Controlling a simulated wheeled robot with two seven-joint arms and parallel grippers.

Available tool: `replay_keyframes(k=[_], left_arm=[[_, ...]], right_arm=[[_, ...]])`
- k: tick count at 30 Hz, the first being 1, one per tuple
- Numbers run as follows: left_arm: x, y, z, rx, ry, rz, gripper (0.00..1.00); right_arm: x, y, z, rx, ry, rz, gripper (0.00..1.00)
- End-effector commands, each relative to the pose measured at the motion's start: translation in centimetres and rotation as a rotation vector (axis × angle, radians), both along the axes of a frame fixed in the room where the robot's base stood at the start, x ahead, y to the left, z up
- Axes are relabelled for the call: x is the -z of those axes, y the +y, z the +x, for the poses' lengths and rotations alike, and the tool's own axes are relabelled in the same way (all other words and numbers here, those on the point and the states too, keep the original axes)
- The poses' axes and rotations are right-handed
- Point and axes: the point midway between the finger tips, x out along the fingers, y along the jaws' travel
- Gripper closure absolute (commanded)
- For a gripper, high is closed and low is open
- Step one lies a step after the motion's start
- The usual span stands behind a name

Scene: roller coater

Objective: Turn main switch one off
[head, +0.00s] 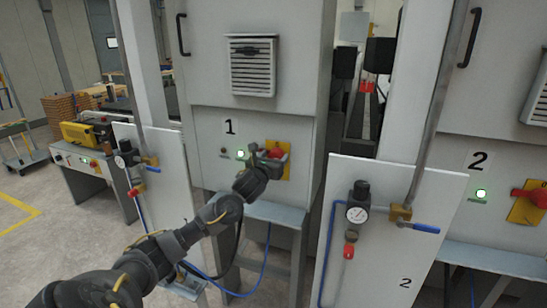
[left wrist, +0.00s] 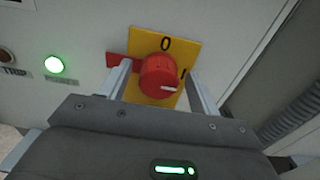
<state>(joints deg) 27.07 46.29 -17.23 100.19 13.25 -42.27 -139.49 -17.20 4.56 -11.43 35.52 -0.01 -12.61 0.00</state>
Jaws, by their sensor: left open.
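Main switch one is a red rotary knob (left wrist: 158,76) on a yellow plate (left wrist: 185,48) marked 0 at the top and I at the right. Its white mark points right, toward the I. In the head view the knob (head: 276,153) sits on the grey cabinet labelled 1, partly hidden by my gripper. My left gripper (head: 264,160) is at the knob. In the left wrist view the open fingers (left wrist: 158,70) stand on either side of the knob; the right finger is close to it, but contact cannot be told. My right gripper is not in view.
A green lamp (left wrist: 54,64) is lit left of the switch. Cabinet 2 (head: 505,130) has a similar red switch (head: 541,196) at the far right. White panels with gauges and valves (head: 385,230) stand in front on both sides. A shelf (head: 275,213) juts out below switch one.

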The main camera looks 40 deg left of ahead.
Motion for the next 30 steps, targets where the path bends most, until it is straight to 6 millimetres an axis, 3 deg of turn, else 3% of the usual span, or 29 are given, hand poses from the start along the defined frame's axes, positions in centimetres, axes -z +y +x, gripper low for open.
replay_keyframes(k=[2, 12, 22, 30], left_arm=[[0.01, 0.0, -0.01, 0.0, 0.0, 0.0, 0.37], [0.0, 0.01, -0.03, 0.0, 0.0, 0.0, 0.81], [0.04, 0.04, -0.04, -0.001, -0.014, -0.042, 0.82], [0.09, 0.15, -0.08, -0.002, -0.072, -0.208, 0.82]], right_arm=[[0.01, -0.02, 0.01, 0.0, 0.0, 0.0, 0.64], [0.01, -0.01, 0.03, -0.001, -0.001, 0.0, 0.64], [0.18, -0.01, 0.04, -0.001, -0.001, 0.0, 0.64], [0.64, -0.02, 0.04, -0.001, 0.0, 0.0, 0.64]])
